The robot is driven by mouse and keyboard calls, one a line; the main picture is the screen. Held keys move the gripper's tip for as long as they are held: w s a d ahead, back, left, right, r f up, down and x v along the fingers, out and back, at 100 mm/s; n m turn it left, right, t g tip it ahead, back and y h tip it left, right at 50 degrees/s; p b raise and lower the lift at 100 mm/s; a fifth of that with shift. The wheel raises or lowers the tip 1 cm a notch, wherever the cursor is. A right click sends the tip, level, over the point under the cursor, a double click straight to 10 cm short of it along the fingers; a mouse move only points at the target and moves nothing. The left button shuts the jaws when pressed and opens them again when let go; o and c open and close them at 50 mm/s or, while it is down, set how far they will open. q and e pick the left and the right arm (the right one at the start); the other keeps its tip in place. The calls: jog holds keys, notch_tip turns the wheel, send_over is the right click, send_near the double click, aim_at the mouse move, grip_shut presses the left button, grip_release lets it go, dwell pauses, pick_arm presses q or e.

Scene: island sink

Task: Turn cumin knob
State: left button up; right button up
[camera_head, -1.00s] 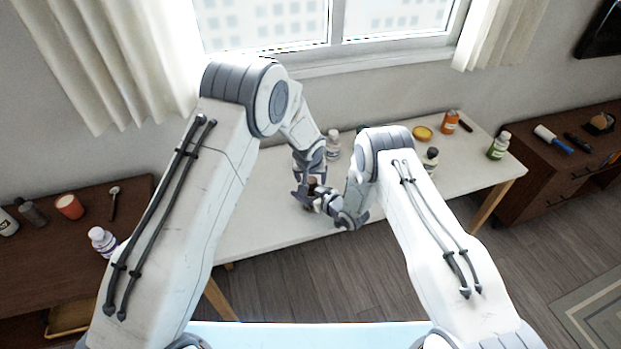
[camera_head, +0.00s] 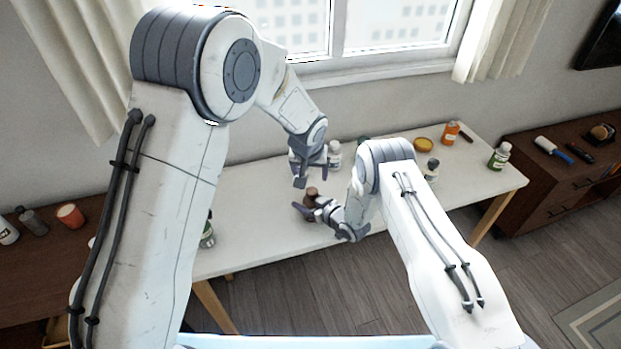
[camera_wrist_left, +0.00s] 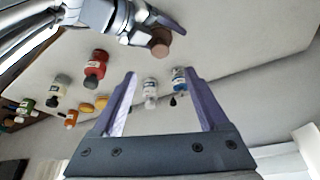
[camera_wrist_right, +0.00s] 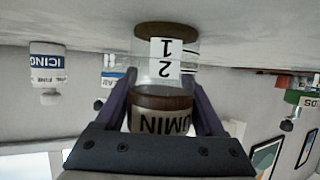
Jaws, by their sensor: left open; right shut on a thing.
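The cumin grinder (camera_wrist_right: 160,102) is a clear jar with a brown part lettered "UMIN", a white label numbered 1 and 2, and a brown round end (camera_wrist_right: 165,31). My right gripper (camera_head: 310,205) is shut on it, over the table. In the left wrist view its brown round end (camera_wrist_left: 160,43) faces the camera. In the head view the jar's brown top (camera_head: 312,190) shows between the grippers. My left gripper (camera_head: 309,178) is open and empty, above and apart from the jar. Its fingers (camera_wrist_left: 161,76) frame only table and other bottles.
The white table (camera_head: 262,210) holds several bottles along its back and right, including a white bottle (camera_head: 334,155), an orange bottle (camera_head: 450,133) and a green bottle (camera_head: 499,156). A bottle (camera_head: 207,235) stands at its left end. Its front middle is clear.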

pick_arm(q)
jog(key=shift+r, duration=0.1)
jog(key=r+n+g, duration=0.1)
jog(key=n+g, duration=0.3)
jog(key=n, duration=0.1)
send_over(312, 191)
notch_tip(312, 191, down, 12)
jog(key=shift+w+r, duration=0.1)
dwell(0.7)
grip_shut()
jog(key=m, duration=0.5)
dwell(0.3)
